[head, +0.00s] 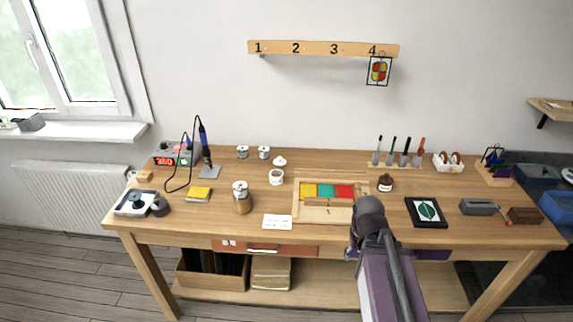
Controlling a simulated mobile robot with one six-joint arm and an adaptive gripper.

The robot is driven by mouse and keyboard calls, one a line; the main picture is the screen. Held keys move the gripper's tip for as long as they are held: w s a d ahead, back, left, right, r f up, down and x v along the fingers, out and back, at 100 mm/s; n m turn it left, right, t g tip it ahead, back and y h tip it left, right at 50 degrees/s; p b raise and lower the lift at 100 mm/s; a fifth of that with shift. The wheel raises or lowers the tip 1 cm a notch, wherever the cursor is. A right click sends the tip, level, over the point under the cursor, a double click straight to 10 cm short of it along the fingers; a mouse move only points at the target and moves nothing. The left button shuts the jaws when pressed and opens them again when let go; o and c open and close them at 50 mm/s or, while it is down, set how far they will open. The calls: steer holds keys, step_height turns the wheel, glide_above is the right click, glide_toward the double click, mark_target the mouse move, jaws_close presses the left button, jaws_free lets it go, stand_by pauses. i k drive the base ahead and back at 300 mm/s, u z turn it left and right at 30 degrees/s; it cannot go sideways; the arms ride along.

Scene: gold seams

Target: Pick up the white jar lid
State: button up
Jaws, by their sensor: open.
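The white jar lid (280,161) is small and domed with a knob. It appears to lie on the workbench (330,236), just behind an open-looking white jar (277,178), left of the bench's middle. A narrow gap seems to part lid and jar. My arm rises from the bottom right of the head view and ends in a dark rounded joint at the bench's front edge, well to the right of and nearer than the lid. My gripper's fingers do not show.
A wooden tray (297,207) with coloured pieces lies right of the jar.

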mark_target(278, 162)
steer(key=u, duration=0.1)
steer(key=i, duration=0.95)
steer(key=z, duration=0.05)
